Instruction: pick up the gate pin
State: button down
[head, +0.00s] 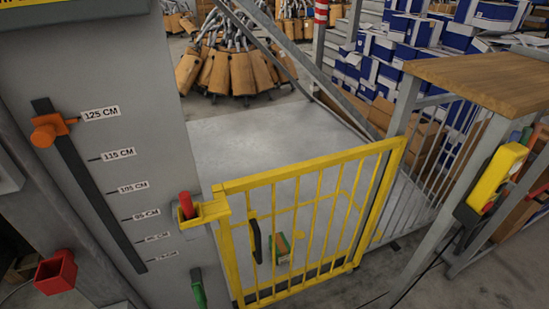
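The yellow barred gate (300,173) stands across the lower middle of the head view and looks closed. At its upper left corner is a yellow bracket (214,209) against the grey panel. A short upright pin with a red top (186,203) stands at the left end of this bracket; it looks like the gate pin. Its lower part is hidden by the bracket. A black handle (255,238) is on the gate's left bars. My gripper is not in view.
The grey panel (130,60) carries a height scale and an orange slider (48,130). A red open holder (56,272) is at lower left, a green handle (198,290) below the bracket. A wooden-topped table (490,80) and yellow control box (497,174) stand at right.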

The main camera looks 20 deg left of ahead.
aim_at(184, 197)
jog(key=u, duration=1.6)
jog(key=i+j+u, duration=0.1)
jog(key=j, duration=0.2)
jog(key=j+u, duration=0.1)
jog(key=j, duration=0.2)
jog(key=i, duration=0.05)
